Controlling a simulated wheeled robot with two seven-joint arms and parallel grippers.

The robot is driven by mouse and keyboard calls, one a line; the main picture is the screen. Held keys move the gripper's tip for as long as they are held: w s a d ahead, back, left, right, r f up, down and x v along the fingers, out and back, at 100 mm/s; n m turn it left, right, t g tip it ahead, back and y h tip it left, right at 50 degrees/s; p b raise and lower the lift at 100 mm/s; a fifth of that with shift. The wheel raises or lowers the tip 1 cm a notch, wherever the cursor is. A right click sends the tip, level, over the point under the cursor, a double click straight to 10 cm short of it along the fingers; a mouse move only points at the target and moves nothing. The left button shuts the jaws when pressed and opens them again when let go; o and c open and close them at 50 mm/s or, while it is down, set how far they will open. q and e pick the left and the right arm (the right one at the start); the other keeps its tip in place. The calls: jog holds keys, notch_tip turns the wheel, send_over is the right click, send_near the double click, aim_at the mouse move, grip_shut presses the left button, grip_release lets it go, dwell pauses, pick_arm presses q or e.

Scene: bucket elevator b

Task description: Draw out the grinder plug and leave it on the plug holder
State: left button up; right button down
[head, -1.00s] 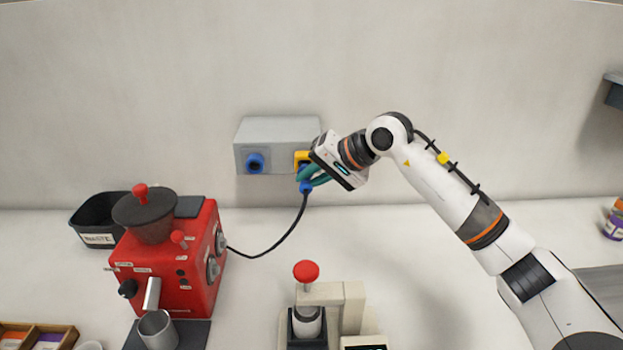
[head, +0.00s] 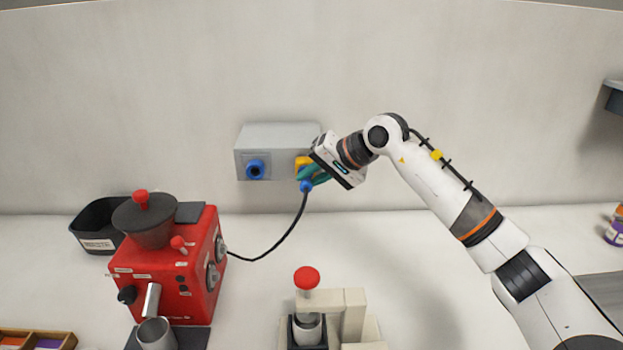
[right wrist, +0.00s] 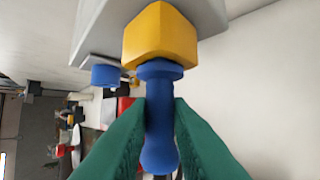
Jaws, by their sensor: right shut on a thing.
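My right gripper (head: 306,179) has teal fingers, shut on the blue grinder plug (head: 306,187) under the yellow socket (head: 303,163) of a grey wall box. The right wrist view shows the blue plug (right wrist: 160,115) between the fingers, its collar against the yellow socket (right wrist: 160,35). How deep it sits is hidden. A black cable (head: 285,238) runs from the plug to the red grinder (head: 180,270). A blue round fitting (head: 255,170) sits on the box's left side; I cannot tell if it is the plug holder. My left gripper is not in view.
The grey wall box (head: 270,135) is fixed above the table. A black waste bin (head: 95,228) stands behind the grinder. A beige stand with a red knob (head: 306,278) is at the front middle. The table right of the cable is mostly clear.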

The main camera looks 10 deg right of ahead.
jog(key=shift+w, duration=0.1)
jog(key=c, duration=1.3)
grip_release()
jog(key=shift+w, duration=0.15)
jog(key=shift+o, duration=0.2)
jog(key=shift+d, duration=0.1)
jog(key=b+v, duration=0.2)
jog(key=v, duration=1)
jog(key=shift+b, duration=0.35)
